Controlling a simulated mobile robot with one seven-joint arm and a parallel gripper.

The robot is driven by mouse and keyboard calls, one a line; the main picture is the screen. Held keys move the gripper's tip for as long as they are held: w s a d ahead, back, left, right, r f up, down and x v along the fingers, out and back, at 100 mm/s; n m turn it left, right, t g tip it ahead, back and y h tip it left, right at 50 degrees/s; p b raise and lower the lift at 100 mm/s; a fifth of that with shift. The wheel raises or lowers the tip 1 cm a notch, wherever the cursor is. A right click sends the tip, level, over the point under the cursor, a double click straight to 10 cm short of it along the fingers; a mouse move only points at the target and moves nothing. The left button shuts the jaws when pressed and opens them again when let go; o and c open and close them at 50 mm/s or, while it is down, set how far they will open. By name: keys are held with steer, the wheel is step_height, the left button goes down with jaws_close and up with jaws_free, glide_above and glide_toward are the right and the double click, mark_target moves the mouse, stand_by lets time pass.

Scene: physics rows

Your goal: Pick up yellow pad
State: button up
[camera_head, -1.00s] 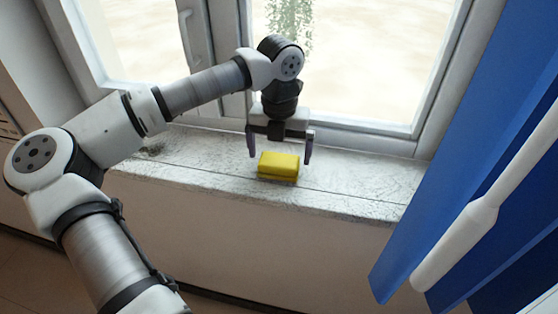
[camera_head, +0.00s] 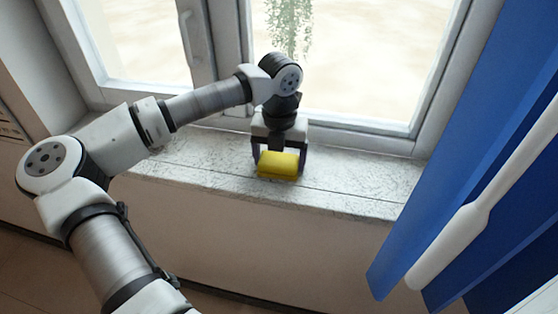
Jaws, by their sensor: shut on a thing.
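The yellow pad (camera_head: 279,165) is a small block with rounded edges at the window sill, near the middle of the view. My gripper (camera_head: 279,157) points down over it, with one finger at each side of the pad. The fingers are shut on the pad's left and right ends. The pad hides part of the fingers. I cannot tell whether the pad still touches the sill.
The stone sill (camera_head: 350,180) is clear to the right of the pad. The window frame (camera_head: 365,138) rises close behind my gripper. A blue curtain (camera_head: 455,130) and a white pole-like thing (camera_head: 447,245) are at the right.

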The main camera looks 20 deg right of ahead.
mark_target(280, 157)
steer(key=shift+r, duration=0.15)
step_height(280, 157, up, 20)
steer(key=b, duration=0.3)
steer(key=shift+b, duration=0.4)
steer(key=shift+o, duration=1.4)
steer(key=shift+c, duration=0.9)
steer(key=shift+f, duration=0.2)
